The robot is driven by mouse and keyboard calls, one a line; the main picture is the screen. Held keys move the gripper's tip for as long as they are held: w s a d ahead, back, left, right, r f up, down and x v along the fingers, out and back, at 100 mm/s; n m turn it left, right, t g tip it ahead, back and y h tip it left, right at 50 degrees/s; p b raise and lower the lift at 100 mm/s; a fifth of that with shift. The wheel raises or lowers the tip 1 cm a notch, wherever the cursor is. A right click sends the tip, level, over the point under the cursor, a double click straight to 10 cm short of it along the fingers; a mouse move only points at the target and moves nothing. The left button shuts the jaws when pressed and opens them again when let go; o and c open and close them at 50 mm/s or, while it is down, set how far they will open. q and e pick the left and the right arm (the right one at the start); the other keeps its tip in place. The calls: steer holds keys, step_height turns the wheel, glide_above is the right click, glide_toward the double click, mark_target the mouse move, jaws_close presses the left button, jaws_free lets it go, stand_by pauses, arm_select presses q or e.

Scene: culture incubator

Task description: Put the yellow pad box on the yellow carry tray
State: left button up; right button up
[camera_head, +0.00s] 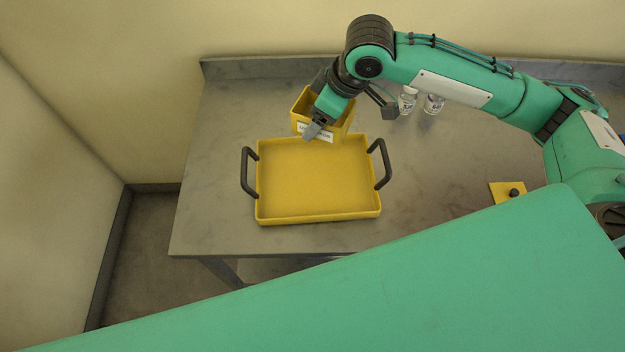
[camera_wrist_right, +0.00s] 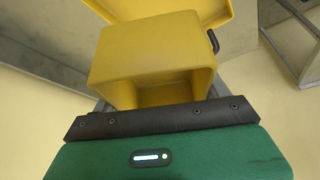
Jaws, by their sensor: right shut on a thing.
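The yellow pad box (camera_head: 341,128) is open-topped, with a white label on its front. It is at the back edge of the yellow carry tray (camera_head: 260,205); I cannot tell whether it is raised or rests on the table. My right gripper (camera_head: 350,119) is over the box and shut on it. In the right wrist view the box (camera_wrist_right: 140,55) shows its open inside, and part of the tray (camera_wrist_right: 165,8) is beyond it. The fingertips are hidden there. The tray is empty, with a black handle on each side. My left gripper is not in view.
The tray stands on a grey table (camera_head: 220,170) against the wall. Two small clear jars (camera_head: 433,104) stand at the back, right of the box, below my right arm. A flat yellow piece with a dark knob (camera_head: 505,191) lies at the right. The table left of the tray is clear.

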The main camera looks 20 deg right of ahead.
steer(key=shift+a+f+n+g+y, duration=0.25)
steer(key=shift+n+g+y, duration=0.05)
steer(key=shift+n, duration=0.5)
steer(key=shift+a+n, duration=0.2)
steer(key=shift+n, duration=0.4)
steer(key=shift+a+f+n+g+b, duration=0.1)
steer(key=shift+a+n+g+b, duration=0.15)
steer(key=shift+n+g, duration=0.2)
steer(key=shift+a+n, duration=0.15)
steer(key=shift+n, duration=0.4)
steer(key=p, duration=0.2)
glide_above(308, 179)
steer(key=d, duration=0.1)
steer(key=f, duration=1.4)
steer(key=shift+s+d+f, duration=0.1)
steer(key=shift+s+f, duration=0.15)
steer(key=shift+s, duration=0.05)
step_height(308, 179, down, 5)
steer(key=shift+f+p, duration=0.15)
steer(key=shift+p, duration=0.4)
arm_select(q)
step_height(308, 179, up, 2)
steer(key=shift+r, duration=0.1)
arm_select(e)
steer(key=shift+f, duration=0.1)
steer(key=shift+f, duration=0.1)
